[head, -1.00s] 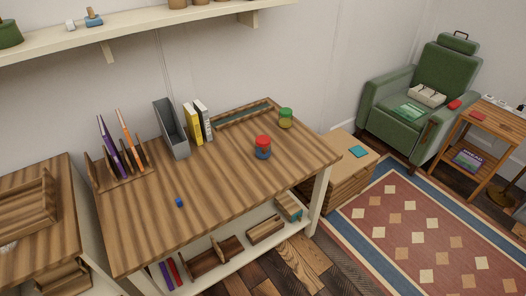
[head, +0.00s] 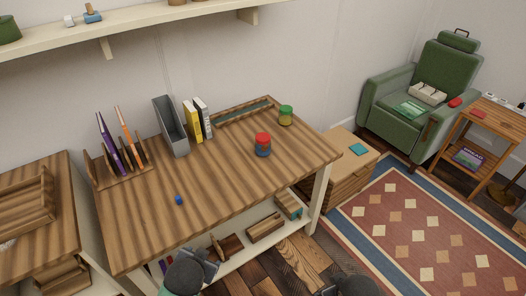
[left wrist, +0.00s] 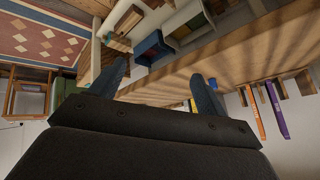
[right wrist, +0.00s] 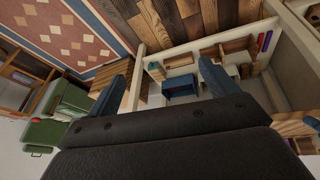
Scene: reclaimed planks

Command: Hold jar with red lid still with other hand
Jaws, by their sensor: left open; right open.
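The jar with the red lid (head: 263,146) stands upright on the right part of the wooden table. My right arm shows only partly at the bottom of the head view. In the right wrist view the right fingers (right wrist: 160,80) are spread with nothing between them.
A small blue object (head: 179,200) lies on the front left of the table (head: 200,220). A rack with upright folders (head: 122,170), a grey file holder (head: 171,128) and books (head: 197,120) stand along the back. The table's middle is clear. A shelf with wooden boxes lies below.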

